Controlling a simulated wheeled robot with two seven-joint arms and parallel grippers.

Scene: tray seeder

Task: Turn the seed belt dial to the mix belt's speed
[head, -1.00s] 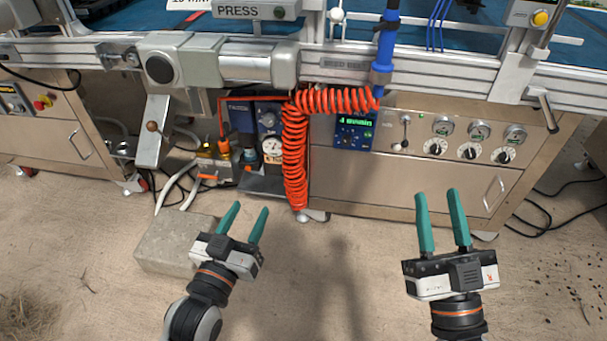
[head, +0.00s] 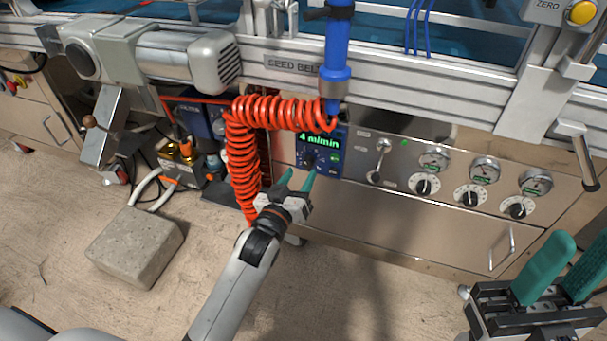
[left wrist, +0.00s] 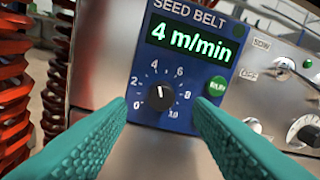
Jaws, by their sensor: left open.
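The blue seed belt panel (head: 337,160) is on the cabinet front and its green display (head: 319,140) reads 4 m/min. In the left wrist view the label SEED BELT is above the display (left wrist: 193,41). The black dial (left wrist: 161,95) is below it, its white mark pointing up near 4. My left gripper (head: 299,177) is just in front of the panel's lower part. Its teal fingers are open, one on either side of the dial in the left wrist view (left wrist: 160,112), with nothing between them. My right gripper (head: 578,252) is open and empty at the lower right. No mix belt reading shows.
A coiled orange hose (head: 243,160) hangs close left of the panel, near my left gripper. A blue vertical tube (head: 337,50) comes down above it. A lever (head: 379,160) and gauges with knobs (head: 470,197) are to the right. A concrete block (head: 135,246) sits on the floor.

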